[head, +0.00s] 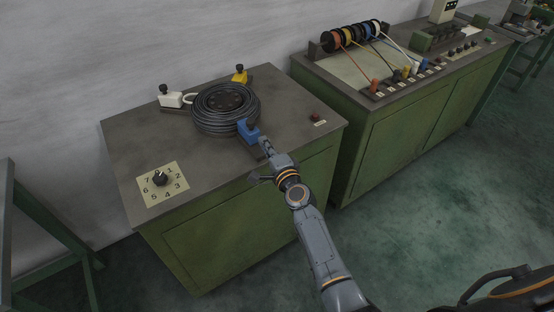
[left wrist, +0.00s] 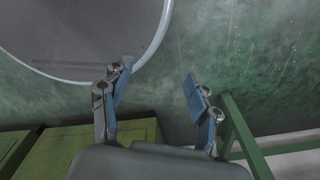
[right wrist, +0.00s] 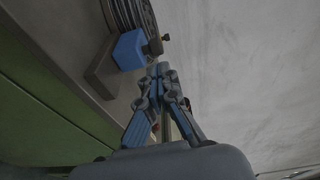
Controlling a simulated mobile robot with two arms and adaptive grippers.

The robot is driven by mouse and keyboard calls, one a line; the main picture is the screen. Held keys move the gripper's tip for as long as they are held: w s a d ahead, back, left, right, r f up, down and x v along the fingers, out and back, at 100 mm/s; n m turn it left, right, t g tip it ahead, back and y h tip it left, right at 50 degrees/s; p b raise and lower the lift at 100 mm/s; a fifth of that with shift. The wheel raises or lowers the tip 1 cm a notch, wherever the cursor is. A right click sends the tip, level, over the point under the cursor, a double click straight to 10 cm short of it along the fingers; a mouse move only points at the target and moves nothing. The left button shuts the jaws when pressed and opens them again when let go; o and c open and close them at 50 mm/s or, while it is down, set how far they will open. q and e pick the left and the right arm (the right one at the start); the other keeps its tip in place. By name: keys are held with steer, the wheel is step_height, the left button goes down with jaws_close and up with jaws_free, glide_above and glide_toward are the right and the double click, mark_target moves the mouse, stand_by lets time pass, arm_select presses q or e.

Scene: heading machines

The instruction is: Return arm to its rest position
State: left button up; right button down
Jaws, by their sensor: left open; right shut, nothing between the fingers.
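My right arm reaches in from the lower right in the head view. Its gripper (head: 265,146) is at the front edge of the green cabinet's top, close to a blue block (head: 248,131) beside a black cable coil (head: 226,108). In the right wrist view the gripper (right wrist: 158,72) is shut with nothing between the fingers, and the blue block (right wrist: 130,50) is just beyond the fingertips; I cannot tell whether they touch. My left gripper (left wrist: 158,78) is open and empty in the left wrist view, above the green floor. The left arm is not in the head view.
The cabinet top (head: 135,125) also holds a numbered dial (head: 160,179), a white block (head: 171,99), a yellow block (head: 240,76) and a red button (head: 315,117). A second green cabinet (head: 420,120) with coloured spools (head: 350,36) stands right. Green floor lies open at the lower right.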

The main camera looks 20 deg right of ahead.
steer(key=s, duration=0.6)
steer(key=s+f+n+g, duration=0.3)
steer(key=s+f, duration=0.3)
steer(key=f, duration=0.5)
steer(key=s+a+f+n+g, duration=0.1)
steer(key=s+f+n+g, duration=0.2)
steer(key=s+f, duration=0.55)
steer(key=s+f+n+g, duration=0.3)
steer(key=f, duration=1.1)
arm_select(q)
steer(key=shift+w+f, duration=0.15)
steer(key=shift+w, duration=1.05)
arm_select(e)
steer(key=s+d+f+n+g, duration=0.2)
steer(key=s+f, duration=0.3)
steer(key=s, duration=0.6)
steer(key=s+d+f+n+g+h, duration=0.1)
steer(key=s+d+f+n+g, duration=0.2)
steer(key=s, duration=0.9)
steer(key=s+d+f+n+g+h, duration=0.1)
steer(key=s+d+f+n+g, duration=0.1)
steer(key=s+f+n, duration=0.3)
steer(key=s+d+f, duration=0.1)
steer(key=s+f, duration=0.2)
steer(key=s, duration=0.3)
steer(key=shift+s+d+f, duration=0.15)
steer(key=shift+s+f, duration=0.05)
steer(key=shift+s, duration=0.1)
